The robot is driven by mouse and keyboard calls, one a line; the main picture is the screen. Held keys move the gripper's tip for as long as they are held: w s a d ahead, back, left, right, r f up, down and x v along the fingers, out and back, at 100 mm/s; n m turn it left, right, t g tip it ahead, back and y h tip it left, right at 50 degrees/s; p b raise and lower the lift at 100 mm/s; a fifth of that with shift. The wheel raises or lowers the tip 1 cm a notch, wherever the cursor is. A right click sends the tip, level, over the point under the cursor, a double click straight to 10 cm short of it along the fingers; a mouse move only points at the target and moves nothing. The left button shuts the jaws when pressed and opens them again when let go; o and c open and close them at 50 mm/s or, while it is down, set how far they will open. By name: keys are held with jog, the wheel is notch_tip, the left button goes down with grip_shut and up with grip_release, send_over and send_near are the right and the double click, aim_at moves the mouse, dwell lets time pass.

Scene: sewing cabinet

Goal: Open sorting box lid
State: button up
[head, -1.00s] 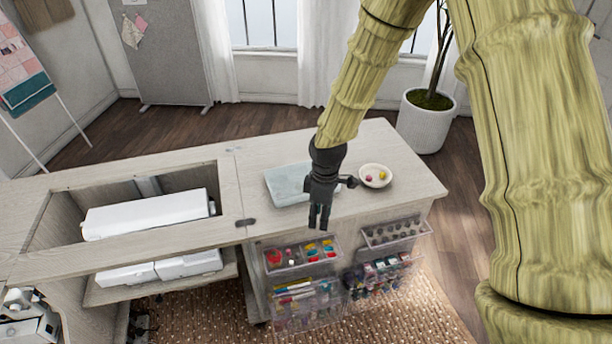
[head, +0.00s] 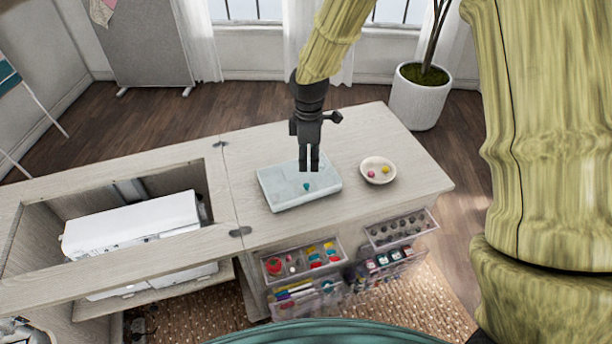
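The sorting box (head: 275,188) is a flat, pale blue, see-through box lying on the cabinet top, with its lid apparently down. A small teal spot (head: 306,187) shows near its middle; I cannot tell whether it is on the lid or inside. My gripper (head: 309,168) points down over the box, its dark fingers just behind the teal spot in the picture. The fingers look close together with a narrow gap, and nothing shows between them. I cannot tell whether they touch the lid.
A white bowl (head: 378,163) with small pink and yellow items stands right of the box. Clear bins (head: 268,264) of sewing supplies hang on the cabinet front. A white sewing machine (head: 130,225) sits in the opening at left. The cabinet top (head: 410,178) is clear at right.

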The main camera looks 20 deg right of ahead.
aim_at(307, 185)
jog(key=shift+a+f+p, duration=0.15)
jog(key=shift+f+p, duration=0.35)
jog(key=shift+f, duration=1.9)
jog(key=shift+a+f+p, duration=0.15)
jog(key=shift+f+p, duration=0.3)
jog(key=shift+f, duration=1.95)
jog(key=shift+c, duration=0.5)
grip_shut()
